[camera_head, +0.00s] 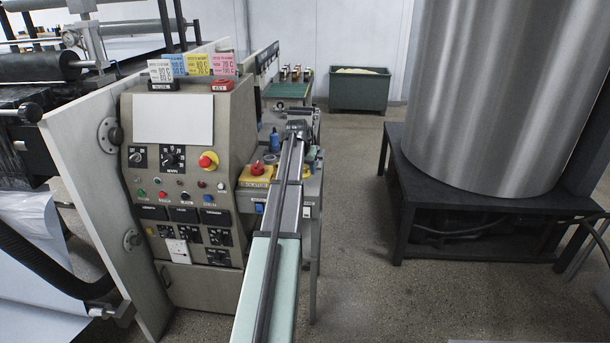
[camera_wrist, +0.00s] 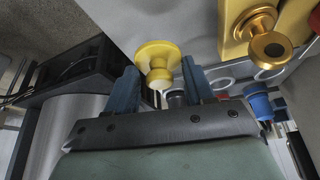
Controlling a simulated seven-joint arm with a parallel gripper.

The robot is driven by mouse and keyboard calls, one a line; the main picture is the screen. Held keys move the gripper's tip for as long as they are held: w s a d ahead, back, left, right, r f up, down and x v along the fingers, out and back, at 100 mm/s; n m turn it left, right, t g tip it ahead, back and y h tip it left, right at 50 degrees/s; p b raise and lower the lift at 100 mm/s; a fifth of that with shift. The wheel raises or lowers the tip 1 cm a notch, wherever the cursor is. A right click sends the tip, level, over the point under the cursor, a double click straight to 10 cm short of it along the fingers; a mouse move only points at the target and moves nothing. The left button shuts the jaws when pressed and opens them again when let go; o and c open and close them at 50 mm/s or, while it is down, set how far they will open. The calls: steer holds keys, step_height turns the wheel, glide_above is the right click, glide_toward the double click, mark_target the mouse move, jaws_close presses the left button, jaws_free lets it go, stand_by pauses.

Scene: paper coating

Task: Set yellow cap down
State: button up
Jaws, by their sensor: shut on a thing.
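The yellow cap (camera_wrist: 157,60) shows in the wrist view, with a wide round flange and a narrower neck. My gripper (camera_wrist: 160,79) is shut on it, with the neck between the two blue fingers. The flange is beyond the fingertips, in front of a grey surface (camera_wrist: 205,25); I cannot tell whether it touches.
A yellow box with a red button (camera_head: 257,172) sits on the bench, left of my arm. The grey control cabinet (camera_head: 172,118) stands further left. A blue fitting (camera_wrist: 260,103) and a brass knob (camera_wrist: 268,47) are right of the cap. Open floor lies right of the bench.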

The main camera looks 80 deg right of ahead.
mark_target(305, 172)
steer(key=shift+f, duration=1.45)
steer(key=shift+f, duration=0.1)
steer(key=o, duration=1)
steer(key=s+v, duration=0.1)
steer(key=v, duration=1.1)
steer(key=shift+w, duration=0.45)
